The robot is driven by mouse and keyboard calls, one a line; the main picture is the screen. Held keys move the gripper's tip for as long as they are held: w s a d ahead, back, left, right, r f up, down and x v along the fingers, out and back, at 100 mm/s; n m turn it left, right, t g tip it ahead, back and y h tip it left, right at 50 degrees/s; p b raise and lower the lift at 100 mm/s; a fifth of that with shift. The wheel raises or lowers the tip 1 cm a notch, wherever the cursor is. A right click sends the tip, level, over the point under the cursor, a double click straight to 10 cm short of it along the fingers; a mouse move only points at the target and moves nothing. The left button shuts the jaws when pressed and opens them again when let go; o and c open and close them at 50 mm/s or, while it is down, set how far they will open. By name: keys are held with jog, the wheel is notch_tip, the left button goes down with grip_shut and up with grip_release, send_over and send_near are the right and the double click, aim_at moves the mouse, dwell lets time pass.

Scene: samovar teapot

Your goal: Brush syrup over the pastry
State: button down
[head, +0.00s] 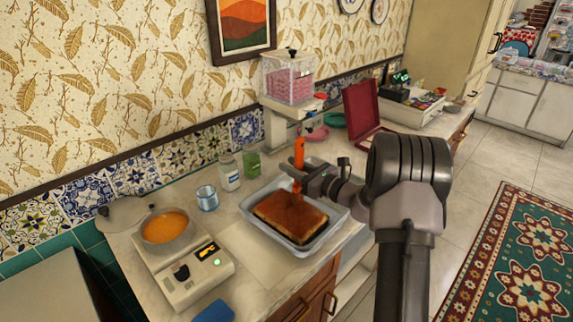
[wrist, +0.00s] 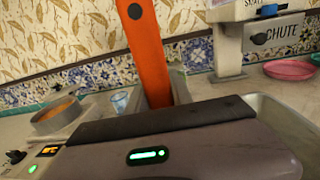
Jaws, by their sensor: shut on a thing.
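The pastry (head: 288,217) is a brown-topped slab lying in a grey-white tray (head: 333,197) on the counter. My gripper (head: 304,177) is shut on an orange brush (head: 299,153), held roughly upright above the pastry's far part. The brush's orange handle also fills the upper middle of the wrist view (wrist: 145,50). I cannot tell whether the brush's lower end touches the pastry. The orange syrup (head: 166,226) is in a pot on a burner to the left; the pot (wrist: 58,117) also shows in the wrist view. The pastry is hidden in the wrist view.
The burner unit (head: 196,283) has a lit display. A lid (head: 122,214), a blue glass (head: 207,197), a white jar (head: 229,172) and a green jar (head: 252,163) stand near the wall. A pink-filled dispenser (head: 288,79) stands behind the tray. A blue cloth (head: 213,312) lies in front.

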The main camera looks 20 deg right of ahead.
jog(key=shift+b+v, duration=0.75)
jog(key=shift+v, duration=4.25)
jog(key=p+x, duration=0.2)
jog(key=x, duration=1.5)
jog(key=shift+w+a, duration=0.2)
jog(key=shift+w, duration=0.2)
jog(key=shift+r, duration=0.15)
notch_tip(320, 180, up, 7)
jog(key=p, duration=0.5)
